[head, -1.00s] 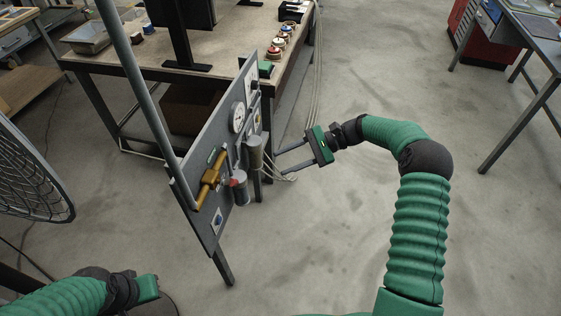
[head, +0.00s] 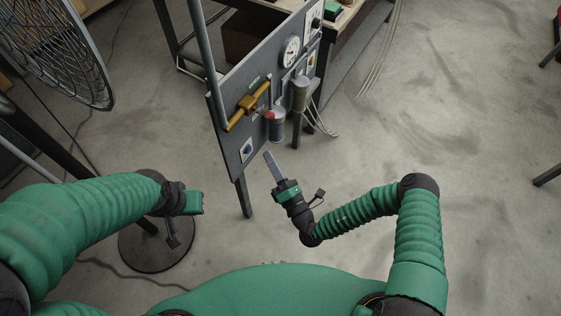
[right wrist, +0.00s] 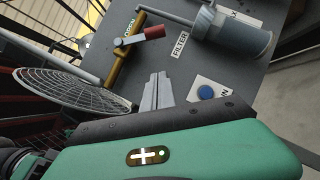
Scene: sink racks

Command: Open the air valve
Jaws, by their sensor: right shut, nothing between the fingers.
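The air valve is a brass body (head: 249,104) on a grey upright panel (head: 229,140). Its lever has a red grip (head: 268,114). In the right wrist view the red grip (right wrist: 155,32) and its short lever stand across the brass pipe (right wrist: 122,62), roughly at right angles to it. My right gripper (head: 268,154) is shut and empty, in front of the panel's lower part and below the valve, apart from the lever. Its closed fingers (right wrist: 158,78) show in the right wrist view. My left gripper (head: 198,203) is at lower left, away from the panel; its fingers cannot be made out.
A grey filter cylinder (head: 277,127) sits just right of the red grip, with another cylinder (head: 301,95) and a gauge (head: 291,51) beyond. A blue button (right wrist: 205,92) is low on the panel. A fan (head: 60,50) stands at left.

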